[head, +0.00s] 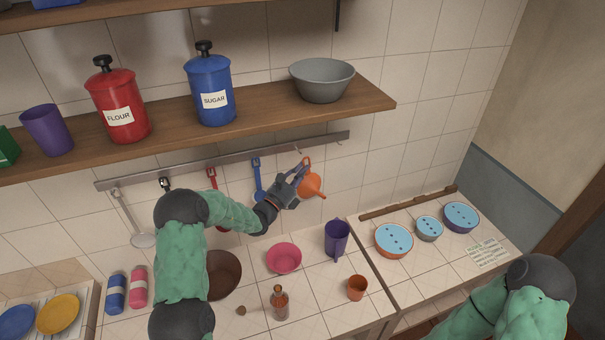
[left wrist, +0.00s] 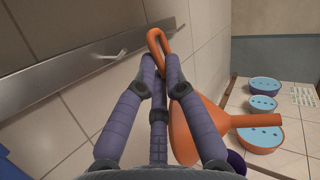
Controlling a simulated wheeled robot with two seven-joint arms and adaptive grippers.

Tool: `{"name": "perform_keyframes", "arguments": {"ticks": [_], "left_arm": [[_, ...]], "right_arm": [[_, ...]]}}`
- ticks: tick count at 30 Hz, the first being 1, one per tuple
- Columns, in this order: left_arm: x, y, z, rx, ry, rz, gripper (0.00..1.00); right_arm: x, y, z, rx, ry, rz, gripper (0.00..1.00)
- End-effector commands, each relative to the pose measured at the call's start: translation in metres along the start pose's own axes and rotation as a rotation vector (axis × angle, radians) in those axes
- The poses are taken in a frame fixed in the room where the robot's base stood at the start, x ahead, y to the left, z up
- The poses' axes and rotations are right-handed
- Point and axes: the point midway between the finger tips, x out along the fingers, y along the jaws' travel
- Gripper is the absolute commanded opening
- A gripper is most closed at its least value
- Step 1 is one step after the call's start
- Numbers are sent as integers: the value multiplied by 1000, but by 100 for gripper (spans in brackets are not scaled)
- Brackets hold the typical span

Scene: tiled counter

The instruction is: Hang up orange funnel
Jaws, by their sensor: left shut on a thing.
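The orange funnel (head: 312,184) is up near the wall, just below the metal rail (head: 225,161) and toward its right end. My left gripper (head: 299,171) is shut on the funnel's handle. In the left wrist view the fingers (left wrist: 160,65) close around the handle, and its orange loop (left wrist: 157,40) sticks out beyond the fingertips. The funnel's cone (left wrist: 190,125) hangs to the right of the fingers, spout pointing right. A bare hook (left wrist: 107,57) on the rail shows left of the loop, apart from it. The right gripper is outside both views; only my right arm shows.
A ladle (head: 140,238), a red utensil (head: 212,176) and a blue utensil (head: 257,180) hang from the rail. The wooden shelf (head: 270,115) with canisters and a grey bowl (head: 322,80) is above.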

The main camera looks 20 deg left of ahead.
Motion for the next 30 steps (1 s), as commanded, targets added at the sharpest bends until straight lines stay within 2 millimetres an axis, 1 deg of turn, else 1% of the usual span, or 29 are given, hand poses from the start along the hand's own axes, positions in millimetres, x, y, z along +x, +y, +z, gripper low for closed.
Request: {"name": "perform_keyframes", "arguments": {"ticks": [30], "left_arm": [[25, 46, -1, 1, 1, 0, 0]], "right_arm": [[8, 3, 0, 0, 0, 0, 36]]}}
